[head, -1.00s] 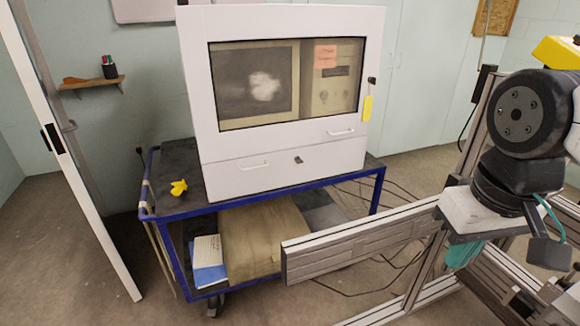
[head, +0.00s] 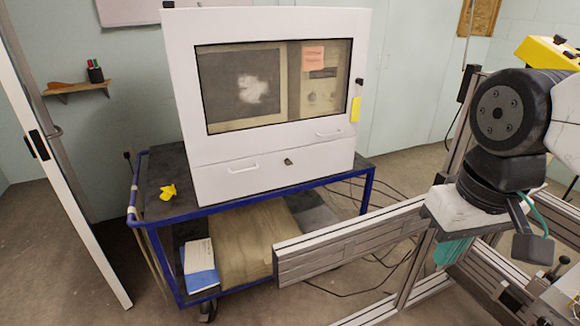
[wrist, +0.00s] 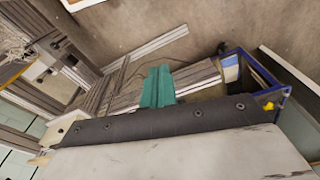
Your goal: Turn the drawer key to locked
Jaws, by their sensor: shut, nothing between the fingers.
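The drawer key (head: 288,161) is a small dark piece in the drawer front (head: 225,181) of a white cabinet (head: 180,100). The drawer looks closed and has a white handle to the left of the key. The key is too small to tell which way it is turned. My gripper (head: 452,254), with teal fingers, hangs downward at the right, well apart from the cabinet and key. It is shut and empty. The teal fingers also show in the wrist view (wrist: 158,88), pointing over the floor; the key cannot be made out there.
The cabinet stands on a blue-framed cart (head: 165,215). A yellow object (head: 168,192) lies on the cart top, left of the cabinet. An aluminium profile frame (head: 345,240) stands between my arm and the cart. Cables lie on the floor below. A yellow tag (head: 355,110) hangs on the cabinet's right side.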

